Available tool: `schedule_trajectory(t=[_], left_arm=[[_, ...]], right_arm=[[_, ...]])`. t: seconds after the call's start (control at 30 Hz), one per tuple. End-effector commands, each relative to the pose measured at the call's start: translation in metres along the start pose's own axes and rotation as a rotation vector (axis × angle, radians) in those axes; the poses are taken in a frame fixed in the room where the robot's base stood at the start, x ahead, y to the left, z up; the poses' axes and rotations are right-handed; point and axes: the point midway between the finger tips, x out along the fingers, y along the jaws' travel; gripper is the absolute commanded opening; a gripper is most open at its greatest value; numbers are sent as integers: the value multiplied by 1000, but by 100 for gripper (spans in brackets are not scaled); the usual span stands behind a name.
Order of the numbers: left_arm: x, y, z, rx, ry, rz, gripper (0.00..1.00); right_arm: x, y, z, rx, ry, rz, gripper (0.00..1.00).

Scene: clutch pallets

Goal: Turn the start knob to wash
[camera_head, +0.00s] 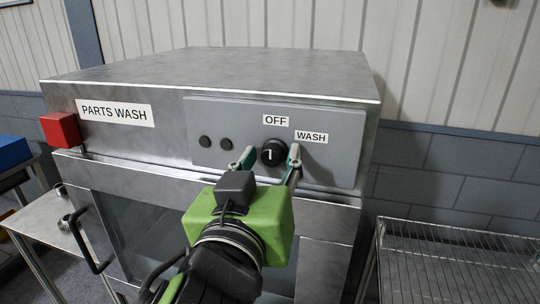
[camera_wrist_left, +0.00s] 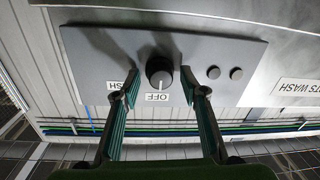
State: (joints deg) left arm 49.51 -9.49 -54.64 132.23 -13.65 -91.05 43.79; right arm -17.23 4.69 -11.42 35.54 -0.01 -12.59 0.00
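The start knob (camera_head: 273,152) is a round black dial on the grey control panel (camera_head: 345,128) of the parts washer. Its white mark stands upright, towards the OFF label (camera_head: 276,120); the WASH label (camera_head: 311,137) is up and to the right. My left gripper (camera_head: 271,155) is open, one finger on each side of the knob. In the left wrist view, which is upside down, the knob (camera_wrist_left: 159,72) sits between the tips of the left gripper (camera_wrist_left: 160,82), with a gap on both sides. My right gripper is not in view.
Two small black buttons (camera_head: 215,142) are left of the knob. A red box (camera_head: 60,130) is on the washer's left corner. The washer door has a black handle (camera_head: 85,240). A wire rack (camera_head: 455,265) stands at right, and a small table (camera_head: 45,225) at left.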

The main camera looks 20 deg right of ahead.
Motion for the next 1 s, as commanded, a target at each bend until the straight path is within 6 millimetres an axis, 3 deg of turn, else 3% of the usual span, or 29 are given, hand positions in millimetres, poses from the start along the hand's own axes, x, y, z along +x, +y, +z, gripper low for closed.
schedule_trajectory(t=[0.07,0.1,0.23,0.63,1.0], left_arm=[[0,0,0,0,0,0,40],[0,0,0,0,0,0,34],[0,0,0,0,0,0,1],[1,0,0,43,2,-1,1],[1,0,0,299,19,1,1]], right_arm=[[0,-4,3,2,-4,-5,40],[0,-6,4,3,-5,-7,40],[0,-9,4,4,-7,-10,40],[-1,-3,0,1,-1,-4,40],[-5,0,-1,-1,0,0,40]])
